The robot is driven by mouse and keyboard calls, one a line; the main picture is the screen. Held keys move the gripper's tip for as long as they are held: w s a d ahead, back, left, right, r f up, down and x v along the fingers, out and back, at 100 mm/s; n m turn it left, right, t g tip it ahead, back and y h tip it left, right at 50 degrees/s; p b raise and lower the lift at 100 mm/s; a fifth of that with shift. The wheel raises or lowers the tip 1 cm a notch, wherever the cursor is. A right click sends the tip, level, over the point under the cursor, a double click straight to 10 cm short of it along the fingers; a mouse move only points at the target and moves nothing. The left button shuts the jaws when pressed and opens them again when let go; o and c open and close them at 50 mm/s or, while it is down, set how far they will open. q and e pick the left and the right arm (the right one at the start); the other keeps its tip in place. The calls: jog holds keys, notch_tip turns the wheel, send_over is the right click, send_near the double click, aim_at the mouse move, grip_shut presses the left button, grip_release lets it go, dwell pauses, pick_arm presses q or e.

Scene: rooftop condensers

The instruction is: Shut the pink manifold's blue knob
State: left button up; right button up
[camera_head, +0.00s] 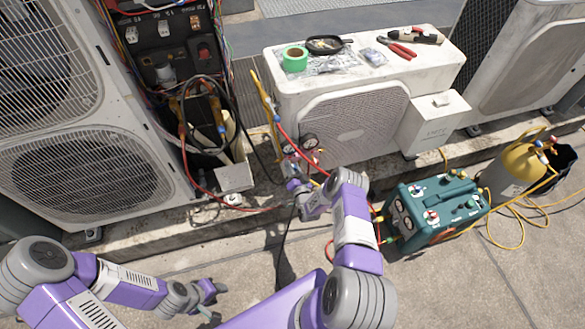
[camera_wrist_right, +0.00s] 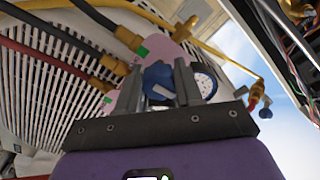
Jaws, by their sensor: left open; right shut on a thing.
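The pink manifold (camera_wrist_right: 168,50) fills the upper middle of the right wrist view, with hoses on its left side. In the head view the manifold (camera_head: 293,167) is small and partly hidden behind my right gripper (camera_head: 296,186). The blue knob (camera_wrist_right: 157,76) shows between the two fingers of my right gripper (camera_wrist_right: 160,84), which is shut on it. A round gauge (camera_wrist_right: 205,80) sits just right of the fingers. In the head view the knob is too small and covered to make out. My left gripper (camera_head: 212,292) is open and empty, low over the concrete floor.
A white condenser (camera_head: 350,120) with tools on top stands behind the manifold. A large condenser (camera_head: 90,130) and open electrical box stand left. A teal recovery machine (camera_head: 436,208) and yellow-topped cylinder (camera_head: 515,170) stand right. Red, yellow and black hoses run around the manifold.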

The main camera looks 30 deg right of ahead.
jog(key=shift+m, duration=0.3)
dwell(0.4)
jog(key=o, duration=1)
jog(key=p+v, duration=0.2)
jog(key=v, duration=0.5)
jog(key=shift+s+p, duration=0.3)
jog(key=shift+p, duration=0.1)
